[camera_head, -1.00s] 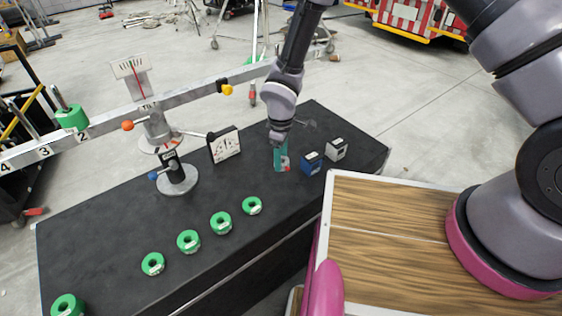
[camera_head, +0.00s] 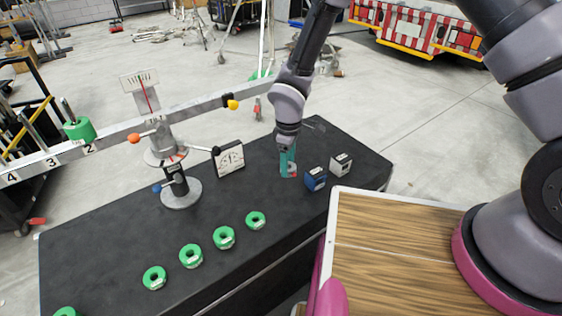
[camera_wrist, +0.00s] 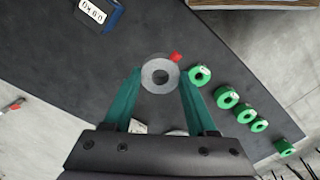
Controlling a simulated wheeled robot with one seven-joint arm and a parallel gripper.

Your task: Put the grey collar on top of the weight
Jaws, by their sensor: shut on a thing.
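The grey collar (camera_wrist: 160,74) is a ring with a red tab, seen between the fingertips in the wrist view. My gripper (camera_wrist: 160,80) is shut on it with teal fingers on either side. In the head view my gripper (camera_head: 288,163) is over the black table, left of a blue box, and the collar (camera_head: 292,170) shows only as a small grey and red patch. A green weight (camera_head: 79,130) sits around a post at the left of the numbered beam. Several other green ring weights (camera_head: 223,237) lie in a row on the table; which weight is meant is not clear.
The blue box (camera_head: 315,179) and a grey box (camera_head: 341,164) stand right of my gripper. A dial box (camera_head: 229,158) and the balance stand (camera_head: 180,194) are to its left. The long beam (camera_head: 190,112) crosses above the table (camera_head: 110,225). The table's middle is fairly clear.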

